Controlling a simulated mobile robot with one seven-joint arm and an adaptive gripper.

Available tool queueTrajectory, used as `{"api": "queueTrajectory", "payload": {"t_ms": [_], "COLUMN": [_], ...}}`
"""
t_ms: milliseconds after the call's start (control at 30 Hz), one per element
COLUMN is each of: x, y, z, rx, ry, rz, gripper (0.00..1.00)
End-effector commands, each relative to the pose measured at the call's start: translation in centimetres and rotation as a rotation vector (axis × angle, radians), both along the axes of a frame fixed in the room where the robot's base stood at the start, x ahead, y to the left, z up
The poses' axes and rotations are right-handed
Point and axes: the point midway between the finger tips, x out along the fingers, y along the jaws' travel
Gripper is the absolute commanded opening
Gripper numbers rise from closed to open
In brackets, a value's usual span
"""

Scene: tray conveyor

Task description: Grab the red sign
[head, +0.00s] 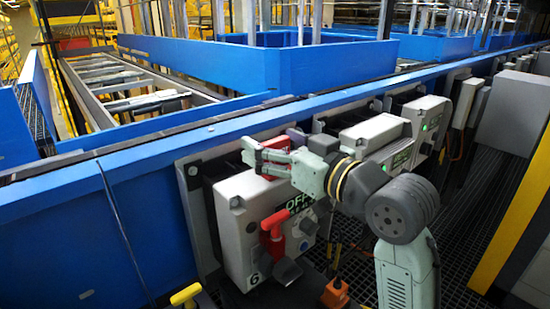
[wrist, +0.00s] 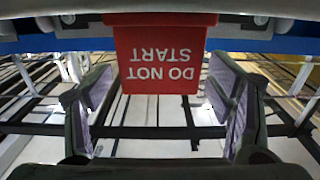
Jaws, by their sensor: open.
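The red sign (wrist: 165,52) reads "DO NOT START", upside down in the wrist view, and hangs at the top centre. My gripper (wrist: 160,88) is open, with one finger on each side of the sign. Gaps show between both fingers and the sign's edges. In the head view, red parts of the sign (head: 277,170) show around my gripper (head: 268,156), at the top of a grey control box. The fingers partly hide the sign there.
The grey box (head: 232,222) below my gripper carries a red handle (head: 272,238), an "OFF" label and a number 6. More grey boxes (head: 375,132) line the blue conveyor rail (head: 130,170) to the right. Grated floor lies at the lower right.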

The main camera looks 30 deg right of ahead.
Motion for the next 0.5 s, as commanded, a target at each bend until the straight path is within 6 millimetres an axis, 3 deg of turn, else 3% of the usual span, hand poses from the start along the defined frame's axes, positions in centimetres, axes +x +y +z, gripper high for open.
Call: {"api": "queueTrajectory", "payload": {"t_ms": [167,500], "x": [-0.01,-0.03], "y": [0.0,0.01], "z": [-0.04,-0.04], "rx": [0.0,0.0], "ry": [0.0,0.0], "rz": [0.0,0.0], "gripper": [0.74,0.52]}}
